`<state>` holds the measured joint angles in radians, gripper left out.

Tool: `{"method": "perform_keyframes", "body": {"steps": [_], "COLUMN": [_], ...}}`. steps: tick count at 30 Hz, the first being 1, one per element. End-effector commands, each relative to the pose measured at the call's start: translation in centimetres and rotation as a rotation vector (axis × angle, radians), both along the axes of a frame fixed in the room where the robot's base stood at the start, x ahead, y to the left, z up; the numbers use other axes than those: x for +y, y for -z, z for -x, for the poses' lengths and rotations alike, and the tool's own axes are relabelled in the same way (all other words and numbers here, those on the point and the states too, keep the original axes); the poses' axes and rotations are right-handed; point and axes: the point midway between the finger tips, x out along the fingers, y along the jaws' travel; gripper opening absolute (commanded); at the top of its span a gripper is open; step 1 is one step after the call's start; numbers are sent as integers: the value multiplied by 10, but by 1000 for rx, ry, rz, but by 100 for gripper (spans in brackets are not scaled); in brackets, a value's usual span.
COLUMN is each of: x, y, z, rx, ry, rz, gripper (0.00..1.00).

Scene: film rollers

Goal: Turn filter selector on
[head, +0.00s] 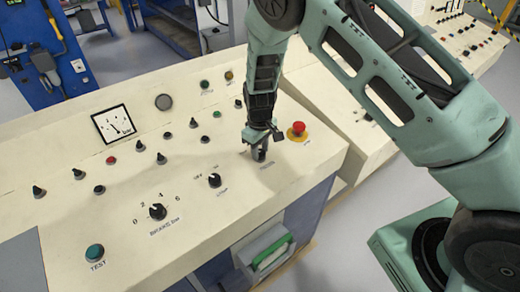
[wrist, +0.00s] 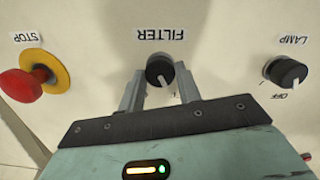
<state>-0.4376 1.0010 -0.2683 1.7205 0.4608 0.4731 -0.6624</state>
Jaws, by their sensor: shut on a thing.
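The filter selector is a round black knob (wrist: 159,69) under the upside-down FILTER label (wrist: 160,33) in the wrist view. A small pale mark shows on its lower side, toward my gripper. My gripper (wrist: 160,74) has one finger on each side of the knob and is shut on it. In the head view my gripper (head: 260,154) reaches down to the panel beside the red stop button. The knob is mostly hidden by the fingers there.
The red STOP button (wrist: 22,84) on its yellow base and the black LAMP knob (wrist: 286,71) flank the selector. The sloped cream panel (head: 190,235) holds several more knobs, a gauge (head: 114,124) and a green TEST button (head: 94,252).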

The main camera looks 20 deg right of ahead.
Motion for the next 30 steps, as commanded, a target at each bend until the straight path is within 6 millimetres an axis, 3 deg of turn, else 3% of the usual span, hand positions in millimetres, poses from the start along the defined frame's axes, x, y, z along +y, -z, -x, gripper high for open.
{"method": "perform_keyframes", "body": {"steps": [30], "x": [-2], "y": [-1], "z": [-2], "rx": [22], "ry": [837], "rz": [-81], "gripper": [11]}}
